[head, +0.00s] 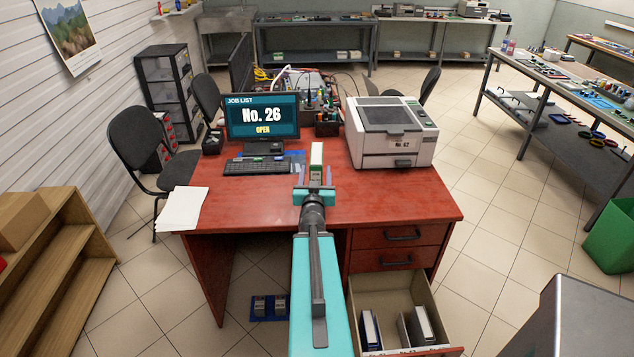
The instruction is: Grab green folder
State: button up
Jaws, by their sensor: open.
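A narrow upright green folder (317,155) with a pale spine stands on the red desk (380,203), between the monitor and the printer. My gripper (315,180) is open, its two fingers pointing away from me toward the folder. In the picture the folder's lower part shows between the fingers, and its base is partly hidden by the gripper. I cannot tell whether the fingers reach around it or stop just short. I see no contact.
A monitor (262,116) reading "No. 26 OPEN" and a keyboard (258,167) are left of the folder. A bulky printer (390,133) is close on the right. White papers (183,208) lie at the left edge. An open drawer (383,297) holds dark and white folders.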

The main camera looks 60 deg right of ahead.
jog(key=shift+w+d+f+b, duration=0.1)
jog(key=shift+w+d+b, duration=0.3)
jog(key=shift+b, duration=1.8)
jog(key=shift+b+x, duration=0.75)
jog(key=shift+b, duration=0.4)
jog(key=shift+w+d+b, duration=0.2)
jog(key=shift+d+b, duration=0.25)
jog(key=shift+b, duration=0.3)
jog(key=shift+d, duration=0.1)
jog(key=shift+w, duration=0.1)
jog(key=shift+x, duration=2.6)
